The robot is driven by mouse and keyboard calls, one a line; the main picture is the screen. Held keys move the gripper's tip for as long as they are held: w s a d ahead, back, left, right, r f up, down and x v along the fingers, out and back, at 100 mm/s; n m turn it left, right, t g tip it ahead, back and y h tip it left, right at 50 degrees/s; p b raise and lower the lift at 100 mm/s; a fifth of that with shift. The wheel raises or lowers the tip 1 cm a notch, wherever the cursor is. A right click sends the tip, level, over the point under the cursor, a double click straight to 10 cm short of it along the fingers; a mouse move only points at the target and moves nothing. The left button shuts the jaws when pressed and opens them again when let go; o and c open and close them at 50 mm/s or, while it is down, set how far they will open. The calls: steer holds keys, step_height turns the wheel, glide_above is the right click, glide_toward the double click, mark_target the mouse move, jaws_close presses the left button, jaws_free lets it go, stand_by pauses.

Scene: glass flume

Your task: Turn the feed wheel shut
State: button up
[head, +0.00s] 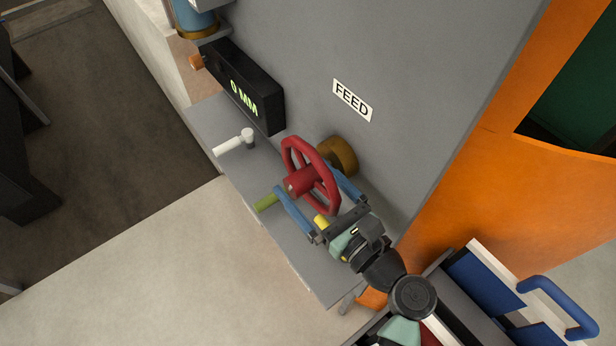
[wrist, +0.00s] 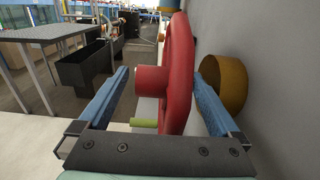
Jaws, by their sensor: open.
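The red feed wheel (head: 326,190) stands out from the grey panel on a brass-coloured round mount (head: 340,154), below the FEED label (head: 352,100). My gripper (head: 307,180) is open, with its two blue fingers on either side of the wheel's rim. In the wrist view, the wheel (wrist: 179,70) is between the fingers (wrist: 161,73). The left finger is beside the hub, with a gap. The right finger is between the rim and the panel; whether it touches the rim is unclear. A yellow-green handle (wrist: 143,123) shows near the wheel's lower part.
A black display (head: 243,88) reads 0 MM. A white lever (head: 234,143) is left of the wheel above a grey ledge (head: 235,168). An orange surface (head: 480,180) and a blue-handled case (head: 500,285) are at right. Pale floor is open at lower left.

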steer(key=shift+w, duration=0.1)
jaws_close()
stand_by(0.5)
